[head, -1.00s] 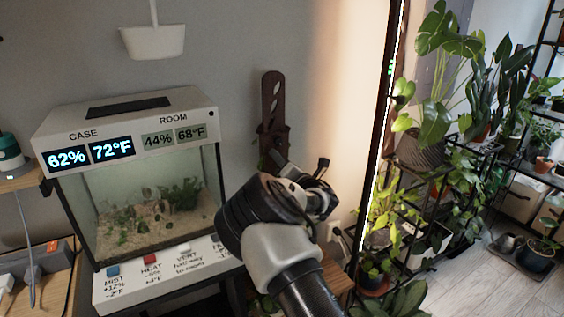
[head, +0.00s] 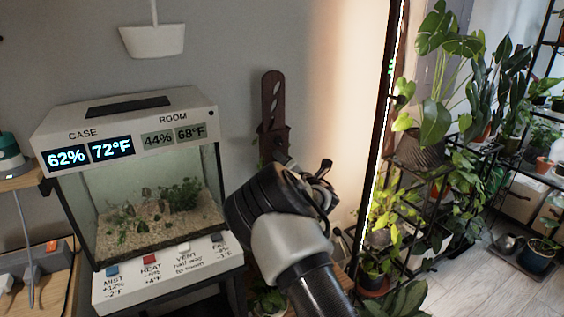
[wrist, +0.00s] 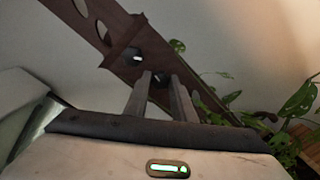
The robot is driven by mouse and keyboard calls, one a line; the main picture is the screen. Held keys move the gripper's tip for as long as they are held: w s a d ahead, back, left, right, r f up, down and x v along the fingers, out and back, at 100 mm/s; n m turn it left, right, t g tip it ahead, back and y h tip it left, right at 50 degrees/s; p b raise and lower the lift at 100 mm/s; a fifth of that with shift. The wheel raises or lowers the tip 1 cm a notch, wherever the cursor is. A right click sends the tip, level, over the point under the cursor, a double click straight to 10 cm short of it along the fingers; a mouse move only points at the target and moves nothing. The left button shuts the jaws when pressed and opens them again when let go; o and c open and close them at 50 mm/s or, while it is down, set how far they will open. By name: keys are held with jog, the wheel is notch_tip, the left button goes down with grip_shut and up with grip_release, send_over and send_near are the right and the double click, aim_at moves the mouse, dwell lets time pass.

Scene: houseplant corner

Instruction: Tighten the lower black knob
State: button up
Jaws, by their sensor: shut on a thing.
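A dark brown slotted bracket (head: 271,90) stands against the wall right of the glass case. It crosses the wrist view (wrist: 112,30) diagonally. An upper black knob (wrist: 133,56) with a pale mark sits on it, clear of my fingers. The lower black knob (wrist: 160,76), also with a pale mark, lies between my fingertips, further down the bracket. My gripper (wrist: 161,80) is shut on this lower knob, one finger on each side. In the head view my wrist covers the lower bracket, and I cannot make out the knobs or fingertips there.
The glass case (head: 150,205) with readouts and a labelled button panel (head: 165,272) stands close left of my arm. A black rack (head: 372,150) with a lit strip and several plants stands to the right. Leaves (wrist: 298,100) show at right in the wrist view.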

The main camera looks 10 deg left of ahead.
jog(key=m, duration=0.8)
jog(key=m+g+y+p, duration=0.1)
jog(key=m, duration=0.8)
jog(key=m+y, duration=0.1)
jog(key=m, duration=0.8)
jog(key=shift+d+g, duration=0.15)
jog(key=shift+g, duration=0.25)
jog(key=shift+f+m, duration=0.1)
jog(key=shift+m, duration=0.2)
jog(key=o, duration=1.1)
jog(key=shift+c, duration=0.2)
